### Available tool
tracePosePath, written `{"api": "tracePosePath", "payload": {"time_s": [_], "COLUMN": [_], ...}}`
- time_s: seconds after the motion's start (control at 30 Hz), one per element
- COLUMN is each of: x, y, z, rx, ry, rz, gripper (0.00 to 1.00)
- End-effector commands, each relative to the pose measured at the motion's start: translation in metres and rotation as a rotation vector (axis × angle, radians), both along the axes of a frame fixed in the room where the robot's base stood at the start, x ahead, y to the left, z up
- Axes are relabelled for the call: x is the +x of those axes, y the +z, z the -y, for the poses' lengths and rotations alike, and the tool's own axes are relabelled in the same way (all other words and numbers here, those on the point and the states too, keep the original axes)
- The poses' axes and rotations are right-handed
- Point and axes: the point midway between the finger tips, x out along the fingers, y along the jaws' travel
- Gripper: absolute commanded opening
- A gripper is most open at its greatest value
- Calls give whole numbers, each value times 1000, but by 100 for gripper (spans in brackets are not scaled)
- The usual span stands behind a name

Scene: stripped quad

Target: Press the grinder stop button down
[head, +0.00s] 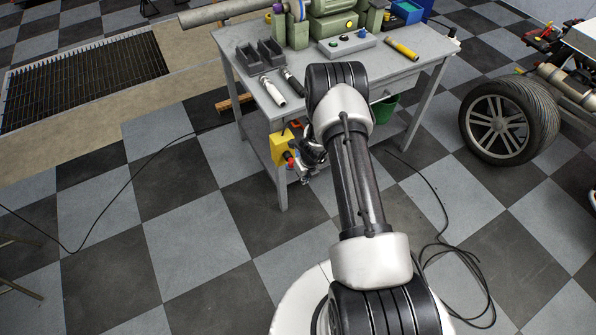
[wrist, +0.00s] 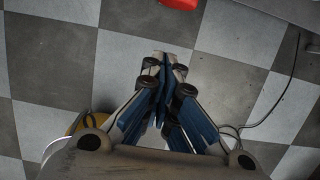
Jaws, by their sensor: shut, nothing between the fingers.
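A yellow box (head: 283,147) is mounted at the front leg of the workbench, below the top. A red button (head: 288,156) shows on its front side, partly beside my gripper. My gripper (head: 304,176) is just right of the button in the head view; whether it touches the button I cannot tell. In the wrist view the fingers (wrist: 163,62) are shut together with nothing between them, pointing over the checkered floor. A red thing (wrist: 180,3) is cut off at the top edge of the wrist view, ahead of the fingertips. A yellow patch (wrist: 73,123) shows behind the gripper at left.
The grey workbench (head: 405,70) carries a green machine (head: 330,22), a control box with buttons (head: 347,44), a yellow tool (head: 401,49) and dark holders. A green bucket (head: 384,110) stands beneath. A wheel (head: 508,122) is at right. Cables lie on the floor.

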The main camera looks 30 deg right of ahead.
Motion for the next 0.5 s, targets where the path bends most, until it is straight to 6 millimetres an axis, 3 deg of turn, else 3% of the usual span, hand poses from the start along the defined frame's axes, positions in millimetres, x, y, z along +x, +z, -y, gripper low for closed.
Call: {"api": "tracePosePath", "payload": {"time_s": [0.5], "x": [37], "y": [-2], "z": [-2], "rx": [0], "ry": [3], "rz": [2], "gripper": [0]}}
